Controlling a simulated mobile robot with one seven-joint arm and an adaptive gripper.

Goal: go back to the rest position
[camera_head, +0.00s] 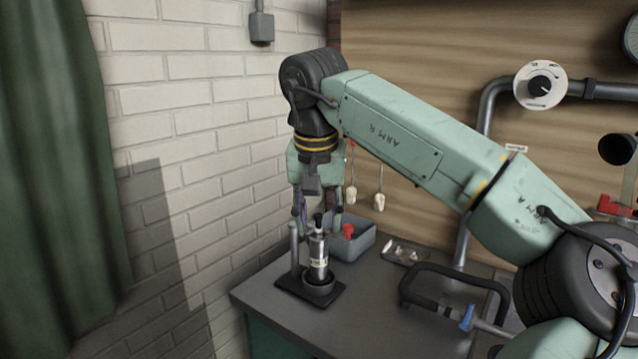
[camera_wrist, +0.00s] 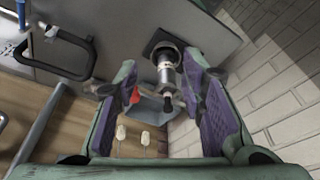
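My gripper (camera_head: 318,215) hangs pointing down over the far left corner of the bench, above a metal cylinder with a black knob on top (camera_head: 319,252). The cylinder stands upright in a dark round holder (camera_head: 318,287) on a black base plate. In the wrist view the gripper's purple-padded fingers (camera_wrist: 172,103) are spread wide. The cylinder (camera_wrist: 165,68) shows beyond and between them, with a gap on each side. Nothing is held.
A grey-blue bin (camera_head: 352,240) with a red-topped item stands behind the cylinder. A small tray (camera_head: 404,252) and a black handle frame (camera_head: 455,285) lie to the right. A brick wall (camera_head: 190,120) is close on the left. Two pale tags (camera_head: 379,202) hang at the back.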

